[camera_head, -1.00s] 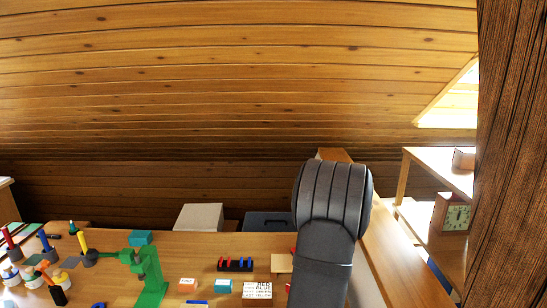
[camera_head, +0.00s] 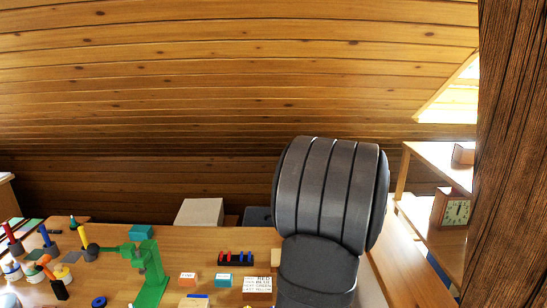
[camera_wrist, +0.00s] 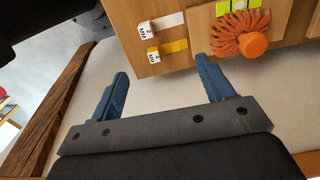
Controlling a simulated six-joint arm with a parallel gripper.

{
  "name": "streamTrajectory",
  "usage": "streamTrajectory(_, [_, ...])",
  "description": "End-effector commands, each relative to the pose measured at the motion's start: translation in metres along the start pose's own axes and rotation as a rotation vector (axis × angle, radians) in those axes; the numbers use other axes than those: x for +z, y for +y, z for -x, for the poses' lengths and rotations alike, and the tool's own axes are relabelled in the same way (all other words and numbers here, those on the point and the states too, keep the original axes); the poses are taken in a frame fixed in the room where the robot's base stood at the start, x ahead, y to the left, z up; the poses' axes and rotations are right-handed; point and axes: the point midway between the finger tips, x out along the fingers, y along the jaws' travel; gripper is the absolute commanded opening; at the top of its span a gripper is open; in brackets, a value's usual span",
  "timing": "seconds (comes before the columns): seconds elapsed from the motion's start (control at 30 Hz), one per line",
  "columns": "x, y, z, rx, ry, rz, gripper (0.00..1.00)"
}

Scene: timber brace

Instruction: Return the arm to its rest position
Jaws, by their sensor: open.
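My gripper (camera_wrist: 162,82) shows in the wrist view with its two blue fingers spread wide apart and nothing between them. It hangs over a pale surface beside the wooden table's edge. In the head view my dark, ribbed arm (camera_head: 330,190) rises at the right of the table and hides part of it. The gripper itself is not visible in the head view.
The wooden table (camera_head: 205,242) carries a green stand (camera_head: 152,272), a peg block (camera_head: 236,259) and several small labelled blocks. A shelf with a clock (camera_head: 456,213) stands at the right. The wrist view shows an orange coiled object (camera_wrist: 240,37) and a dark wooden beam (camera_wrist: 55,112).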

Motion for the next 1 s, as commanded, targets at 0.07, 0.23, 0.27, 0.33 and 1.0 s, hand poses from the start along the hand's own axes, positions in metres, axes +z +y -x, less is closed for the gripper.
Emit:
streamTrajectory(0.07, [0.013,-0.012,-0.01,0.002,-0.001,0.008,0.74])
streamTrajectory(0.23, [0.03,-0.026,-0.023,0.002,-0.001,0.007,0.74])
streamTrajectory(0.27, [0.032,-0.028,-0.025,0.001,-0.001,0.006,0.74])
streamTrajectory(0.33, [0.037,-0.032,-0.028,0.001,0.0,0.006,0.74])
streamTrajectory(1.0, [0.033,-0.03,-0.025,-0.002,0.0,0.002,0.74])
